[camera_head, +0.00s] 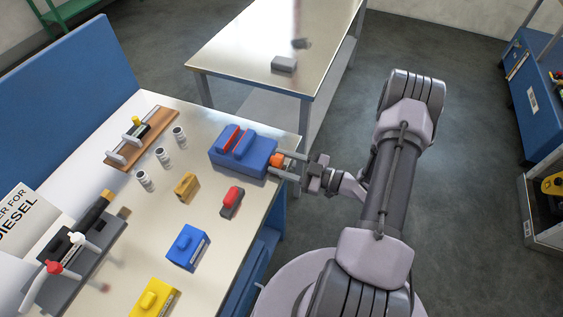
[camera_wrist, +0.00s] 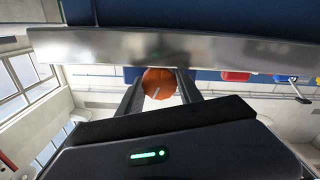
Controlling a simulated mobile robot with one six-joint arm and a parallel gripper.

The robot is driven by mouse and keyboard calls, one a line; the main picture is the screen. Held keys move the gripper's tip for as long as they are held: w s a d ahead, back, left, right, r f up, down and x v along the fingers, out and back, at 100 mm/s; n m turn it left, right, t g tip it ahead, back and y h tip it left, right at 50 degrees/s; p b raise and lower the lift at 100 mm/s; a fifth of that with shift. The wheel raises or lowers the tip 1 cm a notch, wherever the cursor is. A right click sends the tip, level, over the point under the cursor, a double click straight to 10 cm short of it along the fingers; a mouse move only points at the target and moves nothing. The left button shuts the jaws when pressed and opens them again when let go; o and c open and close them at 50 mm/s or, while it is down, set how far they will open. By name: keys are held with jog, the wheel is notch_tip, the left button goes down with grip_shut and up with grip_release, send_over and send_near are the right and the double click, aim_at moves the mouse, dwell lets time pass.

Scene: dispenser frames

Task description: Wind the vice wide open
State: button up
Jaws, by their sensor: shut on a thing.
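The blue vice (camera_head: 243,155) with red jaw faces stands at the right edge of the workbench in the head view. A narrow gap shows between its jaws. An orange knob (camera_head: 277,160) sticks out of its right side, beyond the table edge. My gripper (camera_head: 283,166) reaches in from the right and is shut on the orange knob. In the wrist view the knob (camera_wrist: 158,83) sits between my two dark fingers, below the metal table edge. The knob has a pale mark on its face. The vice screw is hidden.
On the workbench (camera_head: 130,222) are a red and grey block (camera_head: 232,203), a tan block (camera_head: 187,186), a blue box (camera_head: 187,247), a yellow box (camera_head: 155,298) and several small cylinders. A second metal table (camera_head: 250,60) stands behind.

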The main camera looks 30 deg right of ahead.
dwell(0.4)
jog(key=o, duration=1.4)
jog(key=shift+c, duration=0.2)
jog(key=shift+d, duration=0.1)
jog(key=p+v, duration=0.2)
jog(key=v, duration=1.5)
jog(key=shift+s+p, duration=0.2)
jog(key=shift+p, duration=0.1)
jog(key=shift+d, duration=0.1)
